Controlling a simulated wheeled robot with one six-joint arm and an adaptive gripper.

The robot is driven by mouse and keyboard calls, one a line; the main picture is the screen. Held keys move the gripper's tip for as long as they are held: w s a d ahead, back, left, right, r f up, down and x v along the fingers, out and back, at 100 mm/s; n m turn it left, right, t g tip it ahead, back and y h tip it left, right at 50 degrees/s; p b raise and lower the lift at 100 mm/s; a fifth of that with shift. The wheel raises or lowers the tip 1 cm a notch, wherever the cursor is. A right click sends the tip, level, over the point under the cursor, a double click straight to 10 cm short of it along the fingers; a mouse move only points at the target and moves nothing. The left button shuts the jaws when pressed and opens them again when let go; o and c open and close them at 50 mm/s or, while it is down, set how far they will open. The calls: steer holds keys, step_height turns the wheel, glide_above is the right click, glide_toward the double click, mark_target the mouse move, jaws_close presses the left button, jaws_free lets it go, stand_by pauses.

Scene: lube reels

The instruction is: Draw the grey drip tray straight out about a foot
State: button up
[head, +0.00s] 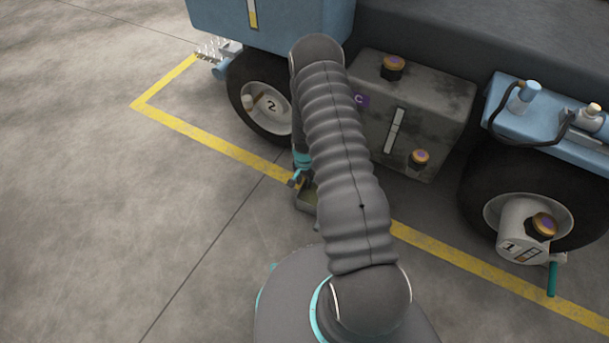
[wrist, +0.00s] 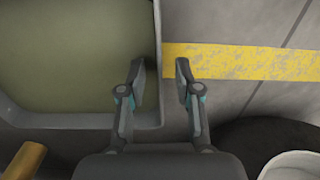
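The grey drip tray (wrist: 85,122) fills the upper left of the wrist view, with a dull green inside and a raised grey rim. In the head view only a small part of the tray (head: 306,202) shows beside my arm, on the floor near the yellow line; the rest is hidden. My gripper (wrist: 160,78) is open at the tray's right-hand wall. One finger is over the inside of the tray and the other is outside it. I cannot tell whether either finger touches the wall. In the head view my gripper (head: 297,177) is mostly hidden behind my arm.
A vehicle with a wheel marked 2 (head: 262,106), a grey tank (head: 437,120) and a wheel with reel marked 1 (head: 515,235) stands behind. A yellow floor line (wrist: 245,61) runs past the tray. A yellow bar (wrist: 22,160) is close by. Floor at left is clear.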

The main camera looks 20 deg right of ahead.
steer(key=shift+f, duration=0.45)
jaws_close()
